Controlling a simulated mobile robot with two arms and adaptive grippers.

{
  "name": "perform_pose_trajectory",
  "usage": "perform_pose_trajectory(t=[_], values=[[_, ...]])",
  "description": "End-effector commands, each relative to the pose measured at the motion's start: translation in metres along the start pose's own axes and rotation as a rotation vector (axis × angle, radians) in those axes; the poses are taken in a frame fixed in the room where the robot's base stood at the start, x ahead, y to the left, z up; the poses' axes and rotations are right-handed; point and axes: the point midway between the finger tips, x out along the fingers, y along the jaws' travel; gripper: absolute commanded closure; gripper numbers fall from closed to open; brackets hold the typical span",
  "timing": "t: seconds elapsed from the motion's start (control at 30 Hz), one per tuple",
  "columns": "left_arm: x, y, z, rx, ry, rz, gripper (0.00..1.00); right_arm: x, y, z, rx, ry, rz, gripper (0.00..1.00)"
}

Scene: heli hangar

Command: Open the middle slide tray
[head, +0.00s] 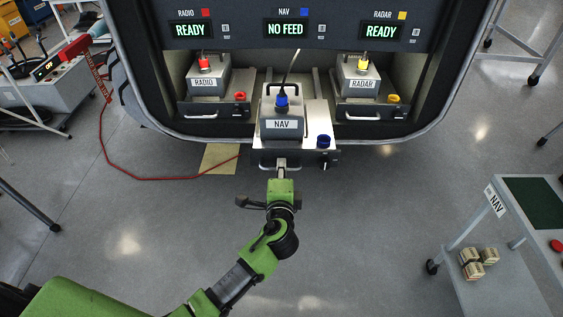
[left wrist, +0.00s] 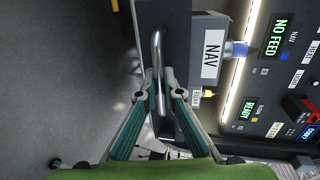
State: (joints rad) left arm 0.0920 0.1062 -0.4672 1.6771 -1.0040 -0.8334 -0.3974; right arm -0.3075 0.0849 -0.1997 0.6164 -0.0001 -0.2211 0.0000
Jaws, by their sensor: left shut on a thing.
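The middle slide tray (head: 315,144), bearing the grey NAV unit (head: 283,122), stands out from the bay toward me, well ahead of the trays on either side. My left gripper (head: 282,166) is at the tray's front handle. In the left wrist view my left gripper (left wrist: 157,92) is shut on the metal bar handle (left wrist: 158,55), with a finger on each side of it. The NAV label (left wrist: 212,50) shows beside it. My right gripper is not in view.
The RADIO unit (head: 205,84) and RADAR unit (head: 361,82) sit in the bay on both sides. The NAV display (head: 285,29) reads NO FEED. A red cable (head: 150,179) lies on the floor at left. A NAV cart (head: 490,262) stands at right.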

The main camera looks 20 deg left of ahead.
Motion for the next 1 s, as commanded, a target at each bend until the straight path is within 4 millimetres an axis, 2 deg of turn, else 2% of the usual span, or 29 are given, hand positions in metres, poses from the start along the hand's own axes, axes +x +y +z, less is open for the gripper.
perform_pose_trajectory(t=[0.23,0.37,0.67,0.7,0.73,1.0], values=[[-0.016,0.001,0.0,0.0,0.001,-0.003,1.0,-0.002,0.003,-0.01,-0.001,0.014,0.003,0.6],[-0.018,0.002,0.0,0.0,0.0,-0.003,1.0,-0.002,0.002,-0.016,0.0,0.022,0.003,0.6],[-0.019,0.002,0.0,0.0,0.001,-0.003,1.0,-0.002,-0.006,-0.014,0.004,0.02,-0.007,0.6],[-0.019,0.002,0.0,0.0,0.001,-0.004,0.91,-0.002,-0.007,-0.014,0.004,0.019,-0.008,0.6],[-0.019,0.002,0.0,0.0,0.001,-0.004,0.86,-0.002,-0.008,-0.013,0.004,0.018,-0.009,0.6],[-0.018,0.002,0.0,0.0,0.0,-0.004,0.86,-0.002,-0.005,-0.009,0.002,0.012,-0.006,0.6]])
